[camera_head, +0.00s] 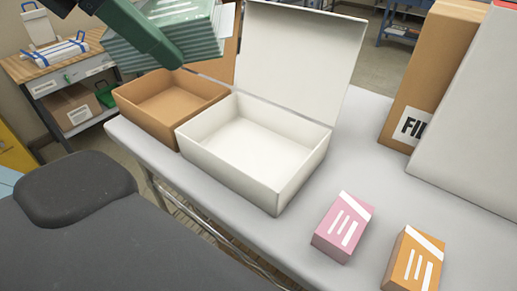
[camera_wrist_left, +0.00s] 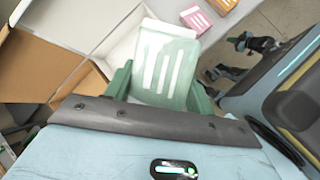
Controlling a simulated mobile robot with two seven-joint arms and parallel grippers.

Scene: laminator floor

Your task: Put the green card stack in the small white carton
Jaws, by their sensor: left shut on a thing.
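The green card stack (camera_head: 204,38), green with white stripes, is held in the air at the upper left of the head view, behind and above the brown carton. My left gripper (camera_head: 168,54) is shut on it, one dark green finger crossing its near face. In the left wrist view the stack (camera_wrist_left: 166,68) sits between the two green fingers. The small white carton (camera_head: 245,165) stands open and empty on the table, its lid (camera_head: 300,60) raised at the back. It is right of and below the stack. My right gripper is not seen.
An open brown carton (camera_head: 150,120) adjoins the white carton on the left. A pink card stack (camera_head: 338,238) and an orange one (camera_head: 408,268) lie at front right. Tall boxes, one brown (camera_head: 425,70), stand at right. The table (camera_head: 345,165) between is clear.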

